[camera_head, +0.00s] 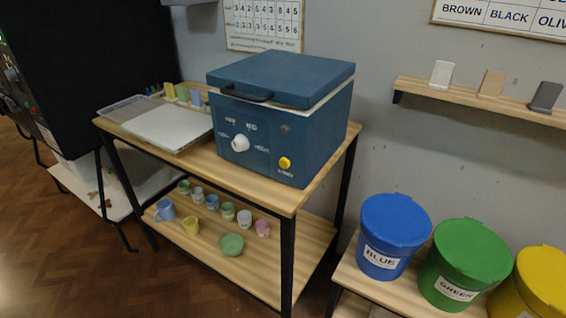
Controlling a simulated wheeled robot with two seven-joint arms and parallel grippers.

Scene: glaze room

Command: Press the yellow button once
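The yellow button (285,162) sits on the lower right of the front panel of a blue box-shaped kiln (320,135). The kiln stands on a wooden table with its lid down. A white knob (240,143) is on the same panel, left of the button. A dark handle (246,95) runs along the lid's front edge. The front of the button is unobstructed. Neither of my grippers shows in the head view.
The wooden table (273,190) also carries a pale flat board (168,126) at left. Several cups and a green bowl (231,245) stand on its lower shelf. Blue (392,235), green (466,262) and yellow (543,280) lidded buckets stand at right. Floor is clear at lower left.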

